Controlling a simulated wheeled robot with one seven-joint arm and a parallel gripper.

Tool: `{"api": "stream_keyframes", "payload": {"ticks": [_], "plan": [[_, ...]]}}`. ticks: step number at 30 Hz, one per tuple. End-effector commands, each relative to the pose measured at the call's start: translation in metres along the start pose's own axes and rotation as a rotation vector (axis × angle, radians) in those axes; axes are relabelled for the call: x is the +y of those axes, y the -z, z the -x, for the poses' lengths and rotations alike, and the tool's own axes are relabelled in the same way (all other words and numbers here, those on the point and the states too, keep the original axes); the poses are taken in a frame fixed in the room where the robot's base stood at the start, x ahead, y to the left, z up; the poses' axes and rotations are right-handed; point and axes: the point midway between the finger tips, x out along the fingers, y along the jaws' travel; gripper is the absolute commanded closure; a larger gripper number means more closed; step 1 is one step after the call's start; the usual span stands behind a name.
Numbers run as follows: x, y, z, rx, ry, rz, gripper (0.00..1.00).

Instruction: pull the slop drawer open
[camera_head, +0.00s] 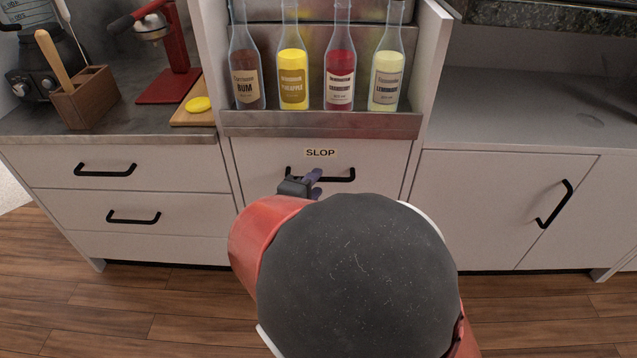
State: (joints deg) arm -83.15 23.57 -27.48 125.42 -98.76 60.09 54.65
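The slop drawer (380,156) is a white front with a "SLOP" label (320,153), below the bottle shelf in the middle. Its front looks flush with the cabinet. Its black bar handle (340,176) runs level under the label. My gripper (312,180) is at the left part of this handle, with a dark finger overlapping it in the picture. I cannot tell whether the fingers close around the bar. My red and dark grey arm hides the lower part of the drawer front.
Several bottles stand on the metal shelf (320,125) above the drawer. Drawers with black handles (105,170) are at left, and a cabinet door with a slanted handle (554,204) is at right. Wooden floor (150,300) lies clear in front at left.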

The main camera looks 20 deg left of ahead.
Motion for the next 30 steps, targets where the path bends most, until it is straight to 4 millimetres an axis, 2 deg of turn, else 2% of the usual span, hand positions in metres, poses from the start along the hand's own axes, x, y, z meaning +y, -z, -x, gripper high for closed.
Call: {"api": "stream_keyframes", "payload": {"ticks": [4, 13, 21, 30], "plan": [[0.0001, -0.0005, -0.0127, -0.002, 0.0, 0.0, 0.68], [0.0003, -0.0004, -0.0152, -0.001, 0.001, 0.0, 0.68], [0.0002, -0.0005, -0.015, -0.001, 0.001, 0.0, 1.0], [0.0, 0.0, -0.0141, -0.001, 0.001, 0.0, 1.0]]}}
